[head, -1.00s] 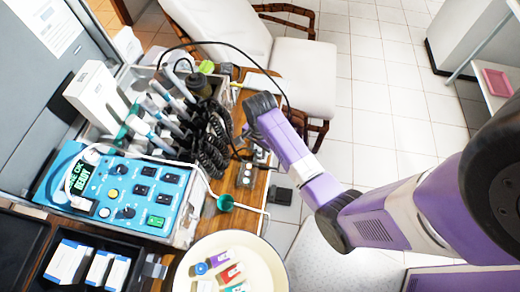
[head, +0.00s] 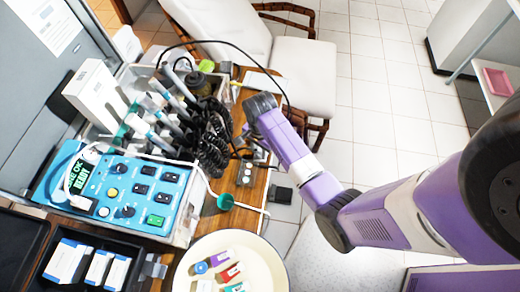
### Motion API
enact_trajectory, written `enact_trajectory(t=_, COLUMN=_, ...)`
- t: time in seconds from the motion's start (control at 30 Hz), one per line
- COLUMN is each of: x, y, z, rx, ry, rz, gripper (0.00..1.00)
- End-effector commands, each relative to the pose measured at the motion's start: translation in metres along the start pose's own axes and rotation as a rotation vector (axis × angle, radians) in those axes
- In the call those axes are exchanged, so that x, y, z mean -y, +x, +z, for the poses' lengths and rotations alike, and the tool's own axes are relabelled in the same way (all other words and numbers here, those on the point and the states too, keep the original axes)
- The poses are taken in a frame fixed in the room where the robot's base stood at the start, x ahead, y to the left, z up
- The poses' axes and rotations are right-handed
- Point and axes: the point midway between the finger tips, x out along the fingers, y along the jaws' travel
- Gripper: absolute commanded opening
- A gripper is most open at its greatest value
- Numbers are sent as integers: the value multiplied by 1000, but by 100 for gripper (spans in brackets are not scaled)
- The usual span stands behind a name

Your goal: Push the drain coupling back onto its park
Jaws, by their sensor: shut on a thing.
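My gripper (head: 246,138) is at the table's right edge, beside the dental unit. It is small in the head view and largely covered by my dark wrist and purple forearm. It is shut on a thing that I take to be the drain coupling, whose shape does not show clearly. The park is not clearly visible either, so I cannot tell whether the coupling touches it. A small grey fitting with dark round holes (head: 246,172) is on the wooden edge just below my gripper. A green funnel (head: 225,202) on a white tube lies nearer.
The blue control panel (head: 115,193) and several handpieces with coiled black hoses (head: 212,140) stand left of my gripper. A cream round tray (head: 255,250) with small coloured packets is at the front. A white chair (head: 303,80) is behind.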

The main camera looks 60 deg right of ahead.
Motion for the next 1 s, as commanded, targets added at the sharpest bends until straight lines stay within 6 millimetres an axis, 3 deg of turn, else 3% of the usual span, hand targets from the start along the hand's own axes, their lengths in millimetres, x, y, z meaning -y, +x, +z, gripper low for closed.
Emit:
enact_trajectory(t=0.07, x=-1, y=2, z=0, rx=1, ry=0, rz=2, gripper=0)
enact_trajectory(t=0.1, x=-1, y=1, z=0, rx=1, ry=0, rz=1, gripper=37)
enact_trajectory(t=0.2, x=0, y=1, z=0, rx=0, ry=0, rz=1, gripper=54)
enact_trajectory(t=0.57, x=0, y=-3, z=0, rx=0, ry=0, rz=-1, gripper=54)
enact_trajectory(t=1.0, x=0, y=-65, z=0, rx=-1, ry=0, rz=-1, gripper=54)
